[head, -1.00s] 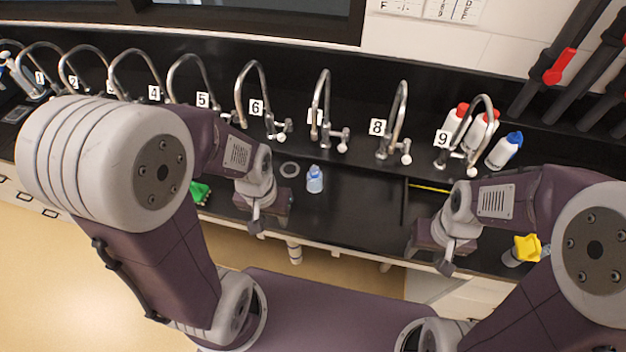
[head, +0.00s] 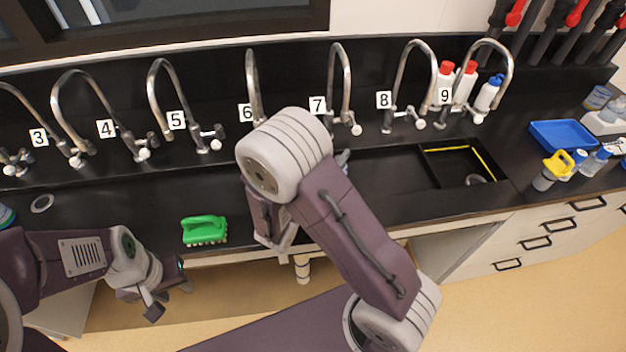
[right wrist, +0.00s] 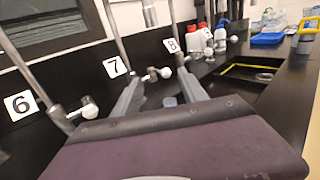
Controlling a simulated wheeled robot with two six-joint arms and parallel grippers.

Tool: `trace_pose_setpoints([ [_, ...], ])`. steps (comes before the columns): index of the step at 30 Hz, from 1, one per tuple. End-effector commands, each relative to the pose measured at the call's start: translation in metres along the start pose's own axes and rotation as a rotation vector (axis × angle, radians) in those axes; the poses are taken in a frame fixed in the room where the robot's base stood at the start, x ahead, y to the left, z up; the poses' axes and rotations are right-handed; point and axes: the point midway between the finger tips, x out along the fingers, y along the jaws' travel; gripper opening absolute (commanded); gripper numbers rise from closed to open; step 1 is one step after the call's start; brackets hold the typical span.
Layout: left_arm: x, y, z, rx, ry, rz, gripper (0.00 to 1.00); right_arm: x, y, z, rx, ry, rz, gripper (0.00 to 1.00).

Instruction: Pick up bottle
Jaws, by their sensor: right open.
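A small light-blue bottle (head: 342,158) stands on the black counter below tap 7, mostly hidden behind my right arm in the head view. In the right wrist view a pale blue patch, probably this bottle (right wrist: 170,101), shows low between the two fingers. My right gripper (right wrist: 160,77) is open, with its fingers spread and nothing held. In the head view it is mostly covered by my own right arm. My left gripper (head: 168,292) hangs in front of the counter at lower left, apart from any object. Its jaw opening is unclear.
A green brush (head: 205,230) lies near the counter's front edge. Numbered taps line the back. White bottles with red (head: 442,82) and blue caps (head: 487,92) stand behind tap 9. A sink (head: 458,166), blue tray (head: 564,135) and yellow-topped bottle (head: 553,170) are at right.

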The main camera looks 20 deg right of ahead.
Motion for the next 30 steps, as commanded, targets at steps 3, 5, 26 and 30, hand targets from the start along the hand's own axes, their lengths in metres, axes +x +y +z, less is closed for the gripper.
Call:
trace_pose_setpoints([
  [3,0.001,0.0,0.0,0.0,0.0,0.0,0.4,0.0,0.0,-0.006,-0.001,0.0,0.0,0.5],
  [5,0.004,0.0,0.0,0.0,0.0,0.0,0.4,0.0,0.0,-0.018,-0.004,0.001,-0.001,0.5],
  [26,0.009,0.0,0.001,0.0,0.0,0.0,0.4,0.044,-0.003,-0.079,0.003,0.003,-0.013,0.5],
  [30,0.007,0.0,0.001,0.0,0.0,0.0,0.4,0.068,-0.003,-0.079,0.003,0.002,-0.01,0.5],
])
